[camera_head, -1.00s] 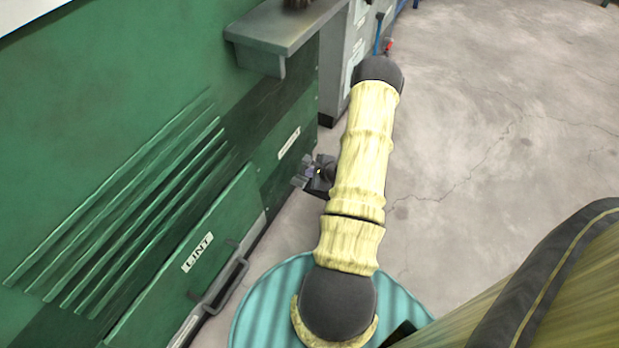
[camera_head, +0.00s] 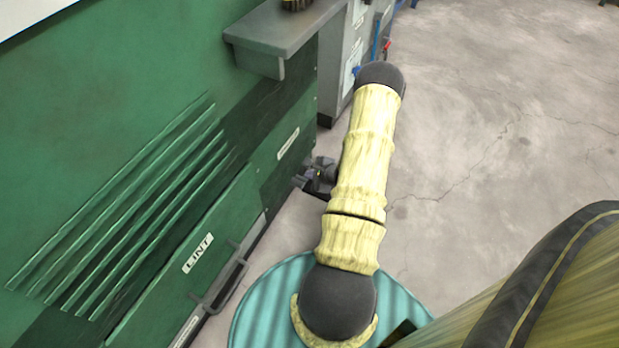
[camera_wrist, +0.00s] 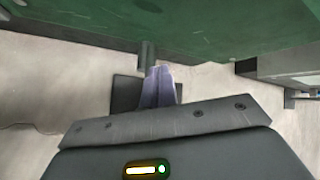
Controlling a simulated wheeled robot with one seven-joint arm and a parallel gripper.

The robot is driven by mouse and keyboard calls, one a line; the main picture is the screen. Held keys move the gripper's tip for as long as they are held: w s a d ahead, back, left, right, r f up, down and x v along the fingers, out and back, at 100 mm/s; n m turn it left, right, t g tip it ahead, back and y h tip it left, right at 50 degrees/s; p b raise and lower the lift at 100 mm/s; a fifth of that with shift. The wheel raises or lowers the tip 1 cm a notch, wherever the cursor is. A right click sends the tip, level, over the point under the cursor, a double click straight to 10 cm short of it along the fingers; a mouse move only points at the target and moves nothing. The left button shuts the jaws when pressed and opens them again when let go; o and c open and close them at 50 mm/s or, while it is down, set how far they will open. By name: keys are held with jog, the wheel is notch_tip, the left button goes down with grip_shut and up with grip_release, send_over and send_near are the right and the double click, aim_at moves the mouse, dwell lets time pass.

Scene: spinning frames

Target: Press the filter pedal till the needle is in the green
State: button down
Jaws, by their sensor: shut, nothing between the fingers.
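In the wrist view, a dark flat plate (camera_wrist: 126,94), which looks like the pedal, lies over the pale floor below the green machine. A short grey post (camera_wrist: 147,56) stands at the machine's edge beside it. My gripper (camera_wrist: 160,72) is shut and empty. Its fingers overlap the plate in the picture, and I cannot tell whether they touch it. In the head view, my gripper (camera_head: 308,182) is low beside the green machine (camera_head: 100,120), partly hidden by my arm. The pedal is hidden there. No gauge or needle shows in either view.
A LINT drawer (camera_head: 190,265) with a protruding handle (camera_head: 222,285) is at the lower left. A grey shelf (camera_head: 280,38) sticks out above, with a dark bristly object (camera_head: 296,4) on it. A grey cabinet (camera_head: 355,50) stands beyond. Open concrete floor (camera_head: 500,120) lies to the right.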

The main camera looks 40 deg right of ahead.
jog(key=shift+s+f, duration=0.1)
jog(key=shift+f, duration=0.85)
dwell(1.4)
jog(key=shift+r+p, duration=1.2)
jog(key=shift+r, duration=0.2)
jog(key=shift+r, duration=0.1)
notch_tip(320, 180, up, 5)
jog(key=p, duration=0.5)
dwell(0.5)
